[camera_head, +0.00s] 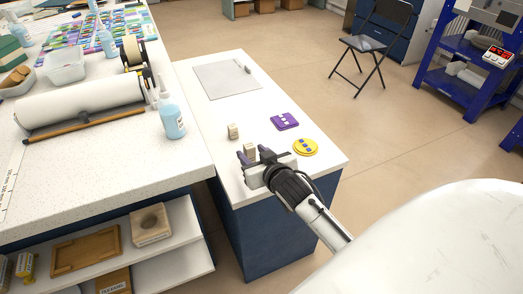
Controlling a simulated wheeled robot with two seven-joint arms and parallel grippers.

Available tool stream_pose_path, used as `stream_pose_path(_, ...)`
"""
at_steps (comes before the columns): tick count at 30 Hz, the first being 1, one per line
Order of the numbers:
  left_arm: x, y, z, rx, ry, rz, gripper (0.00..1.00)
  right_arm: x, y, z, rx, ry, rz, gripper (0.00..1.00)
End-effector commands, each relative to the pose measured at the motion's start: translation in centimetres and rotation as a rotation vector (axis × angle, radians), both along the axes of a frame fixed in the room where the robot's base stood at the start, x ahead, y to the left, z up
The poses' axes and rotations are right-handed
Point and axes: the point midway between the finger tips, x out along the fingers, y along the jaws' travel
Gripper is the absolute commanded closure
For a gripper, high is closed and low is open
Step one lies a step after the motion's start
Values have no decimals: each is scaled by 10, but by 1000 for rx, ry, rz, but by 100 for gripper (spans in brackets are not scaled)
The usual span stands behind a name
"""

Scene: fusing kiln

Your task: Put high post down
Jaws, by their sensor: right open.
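My right gripper (255,155) is low over the narrow white side table (211,112), near its front end. Its dark fingers are open. A small beige block-like post (250,149) stands at the fingertips, seemingly between them; its lower part is hidden by the gripper. A second similar post (233,131) stands on the table just beyond, to the upper left, apart from the gripper. I cannot tell from this view which post is the higher one. My left gripper is not in view.
A purple square piece (285,121) and a yellow round piece (305,146) lie to the right of the posts. A grey sheet (227,80) lies farther back. A blue bottle (172,119) stands on the larger left table near its edge.

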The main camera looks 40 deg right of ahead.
Motion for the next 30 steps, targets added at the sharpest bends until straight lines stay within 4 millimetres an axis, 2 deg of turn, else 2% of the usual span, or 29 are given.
stream_pose_path(3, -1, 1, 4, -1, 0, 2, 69, -26, 6, 11, 2, 1, -1, 58)
stream_pose_path(9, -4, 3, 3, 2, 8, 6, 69, -63, 15, 27, 1, 2, -1, 58)
stream_pose_path(17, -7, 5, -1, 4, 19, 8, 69, -89, 23, 34, 0, 8, 6, 58)
stream_pose_path(20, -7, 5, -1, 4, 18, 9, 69, -103, 42, 5, 3, 66, 62, 58)
stream_pose_path(23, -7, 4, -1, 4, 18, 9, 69, -133, 81, -46, 14, 166, 172, 58)
stream_pose_path(24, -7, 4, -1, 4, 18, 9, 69, -149, 98, -67, 21, 210, 220, 58)
stream_pose_path(27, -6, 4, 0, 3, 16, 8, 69, -192, 136, -112, 42, 301, 327, 58)
stream_pose_path(30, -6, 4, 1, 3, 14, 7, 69, -228, 164, -141, 63, 364, 403, 58)
